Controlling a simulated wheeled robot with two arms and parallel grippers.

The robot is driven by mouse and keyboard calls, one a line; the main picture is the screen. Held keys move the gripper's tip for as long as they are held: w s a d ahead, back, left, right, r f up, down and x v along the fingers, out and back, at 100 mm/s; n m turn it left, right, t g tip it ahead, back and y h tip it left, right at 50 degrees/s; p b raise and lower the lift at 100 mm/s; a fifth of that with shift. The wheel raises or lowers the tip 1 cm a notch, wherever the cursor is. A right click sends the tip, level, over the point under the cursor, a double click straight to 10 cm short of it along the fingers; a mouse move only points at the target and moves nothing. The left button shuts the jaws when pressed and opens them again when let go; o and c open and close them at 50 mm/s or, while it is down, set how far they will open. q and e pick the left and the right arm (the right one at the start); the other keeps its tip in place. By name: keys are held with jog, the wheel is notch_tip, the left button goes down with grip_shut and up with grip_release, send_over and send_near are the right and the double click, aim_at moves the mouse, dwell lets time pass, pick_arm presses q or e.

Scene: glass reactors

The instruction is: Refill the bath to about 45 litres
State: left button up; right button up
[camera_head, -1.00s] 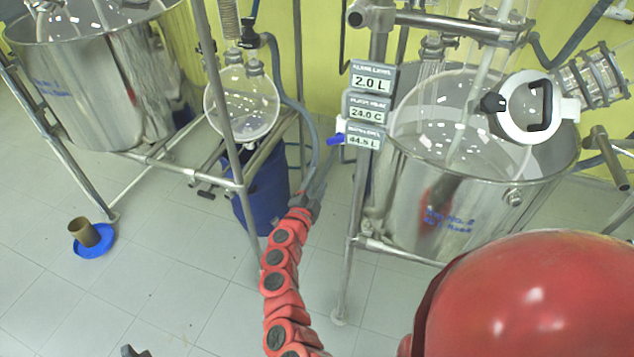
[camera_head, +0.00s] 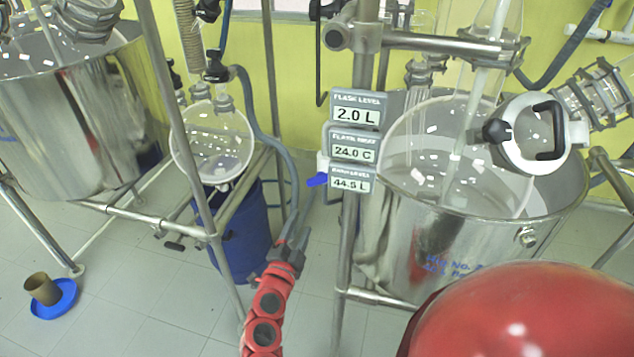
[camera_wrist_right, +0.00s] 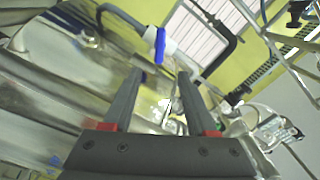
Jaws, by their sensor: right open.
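The bath (camera_head: 480,230) is a shiny steel vessel at the right in the head view, with a clear flask (camera_head: 450,150) inside it. Its level display (camera_head: 350,182), the lowest of three grey signs, reads about 44.5 L; the last digit is blurry. A blue valve lever (camera_head: 317,180) sticks out left of that sign, and also shows in the right wrist view (camera_wrist_right: 160,48). My right gripper (camera_head: 298,232) is below the lever. In the wrist view its fingers (camera_wrist_right: 162,75) are apart and empty, with the lever just beyond the tips. My left gripper is out of view.
Steel frame posts (camera_head: 345,260) stand close to my right arm. A second steel vessel (camera_head: 75,120) is at the left, with a round flask (camera_head: 212,140) and a blue drum (camera_head: 237,230) between. A blue-based brown cup (camera_head: 43,290) is on the tiled floor.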

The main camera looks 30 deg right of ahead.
aim_at(318, 183)
jog(key=p+x, duration=0.3)
jog(key=x, duration=1.2)
jog(key=shift+w+d, duration=0.1)
jog(key=shift+d, duration=0.05)
jog(key=shift+w+d, duration=0.4)
jog(key=shift+d, duration=0.2)
grip_shut()
